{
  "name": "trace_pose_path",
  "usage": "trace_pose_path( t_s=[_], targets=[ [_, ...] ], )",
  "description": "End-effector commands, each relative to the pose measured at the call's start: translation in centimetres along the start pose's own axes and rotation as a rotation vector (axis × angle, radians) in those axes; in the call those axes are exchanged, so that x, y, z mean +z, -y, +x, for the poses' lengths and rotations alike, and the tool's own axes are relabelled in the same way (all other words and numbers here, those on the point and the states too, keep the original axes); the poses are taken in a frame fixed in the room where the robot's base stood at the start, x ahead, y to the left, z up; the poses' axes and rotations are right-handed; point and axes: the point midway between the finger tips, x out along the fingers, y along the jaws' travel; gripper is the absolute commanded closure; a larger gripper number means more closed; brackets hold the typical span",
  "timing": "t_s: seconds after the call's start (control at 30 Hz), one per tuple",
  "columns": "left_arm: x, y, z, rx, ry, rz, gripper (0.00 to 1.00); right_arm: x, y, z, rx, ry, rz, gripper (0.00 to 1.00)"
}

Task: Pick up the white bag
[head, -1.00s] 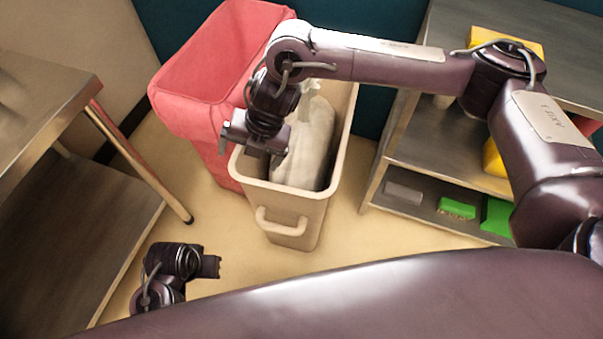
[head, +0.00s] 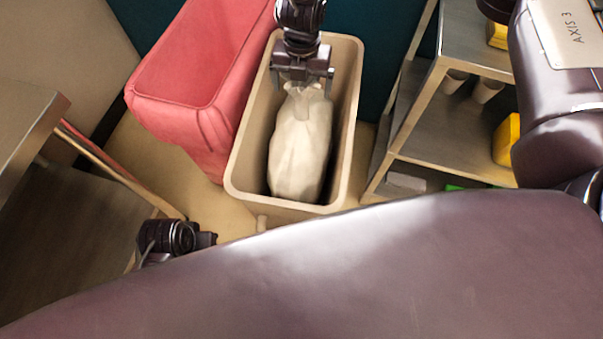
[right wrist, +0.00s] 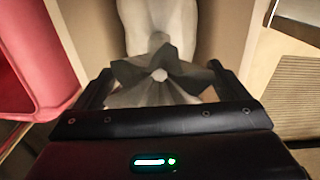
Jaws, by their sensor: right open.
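The white bag (head: 300,150) stands inside the beige bin (head: 235,180), with its gathered top toward the bin's far end. My right gripper (head: 302,84) is over the bin at the bag's gathered top, its jaws open on either side of it. In the right wrist view the bag's tied neck (right wrist: 160,75) lies between the two fingers, and the bag's body runs away beyond it. My left gripper (head: 205,240) is low at the left, beside the table; its fingers are too small to tell their state.
A red bin (head: 165,115) stands close against the left of the beige bin. A metal shelf (head: 440,150) with cups and yellow items is to the right. A metal table (head: 25,130) is at the left.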

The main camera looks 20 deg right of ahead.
Motion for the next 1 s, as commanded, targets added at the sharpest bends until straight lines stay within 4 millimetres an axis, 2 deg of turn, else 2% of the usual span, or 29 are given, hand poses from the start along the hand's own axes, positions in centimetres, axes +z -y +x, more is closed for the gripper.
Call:
trace_pose_path(
  t_s=[0.1, 0.37, 1.0],
  targets=[
    [0.06, -0.06, -0.47, 0.000, 0.001, 0.002, 1.00, -0.02, 0.01, 1.14, 0.000, 0.000, 0.001, 0.06],
    [0.07, -0.07, -0.63, 0.000, 0.002, 0.002, 1.00, -0.01, 0.00, 1.26, 0.000, 0.000, 0.001, 0.07],
    [0.08, -0.06, -0.59, 0.000, 0.002, 0.001, 1.00, -0.02, 0.00, 1.22, 0.001, 0.001, 0.001, 0.91]
  ],
)
